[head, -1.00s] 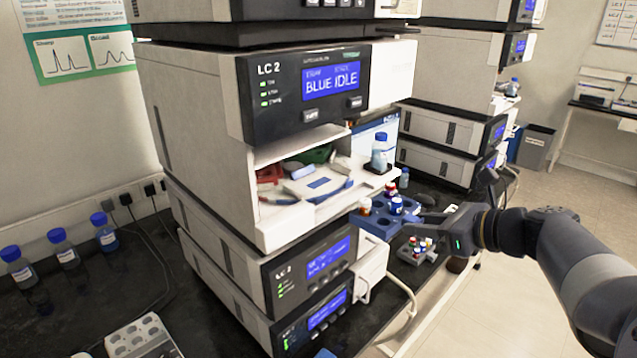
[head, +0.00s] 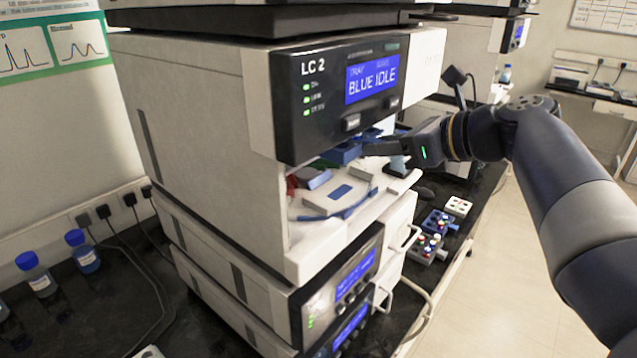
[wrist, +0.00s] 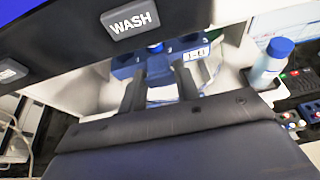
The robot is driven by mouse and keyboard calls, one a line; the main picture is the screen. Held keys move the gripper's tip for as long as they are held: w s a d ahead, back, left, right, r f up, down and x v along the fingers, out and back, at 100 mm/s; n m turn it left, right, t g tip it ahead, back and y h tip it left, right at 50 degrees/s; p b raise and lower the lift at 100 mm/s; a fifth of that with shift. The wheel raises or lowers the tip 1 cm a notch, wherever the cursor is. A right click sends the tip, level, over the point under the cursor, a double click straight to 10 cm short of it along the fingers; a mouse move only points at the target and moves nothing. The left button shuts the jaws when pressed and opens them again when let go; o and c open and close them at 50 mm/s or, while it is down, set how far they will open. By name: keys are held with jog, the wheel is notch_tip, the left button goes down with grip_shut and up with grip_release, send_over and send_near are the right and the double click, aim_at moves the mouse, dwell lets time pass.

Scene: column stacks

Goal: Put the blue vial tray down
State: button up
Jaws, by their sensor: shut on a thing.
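The blue vial tray (head: 345,153) is held up at the open front of the LC 2 sampler, partly hidden behind the front panel. In the wrist view the blue tray (wrist: 125,68) shows beyond the fingers, with a blue-capped vial (wrist: 155,47) and a white label. My gripper (head: 368,149) is shut on the tray's near side; its two fingers (wrist: 160,85) also show in the wrist view. Below and in front of the tray is a pale plate (head: 325,199) with a blue rectangle and a blue edge, inside the sampler. The tray appears raised above it.
The LC 2 front panel (head: 345,95) reads BLUE IDLE and overhangs the opening closely. Red and grey items (head: 313,178) lie at the opening's left. A blue-capped bottle (wrist: 270,62) stands to the right. Small vial racks (head: 428,247) sit on the black bench lower right.

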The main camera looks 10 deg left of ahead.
jog(key=f, duration=0.6)
jog(key=f+b, duration=0.1)
jog(key=f, duration=0.3)
jog(key=shift+w+a, duration=0.2)
jog(key=shift+a, duration=0.05)
jog(key=shift+f, duration=0.1)
jog(key=o, duration=1)
jog(key=v, duration=1.2)
jog(key=shift+b, duration=0.35)
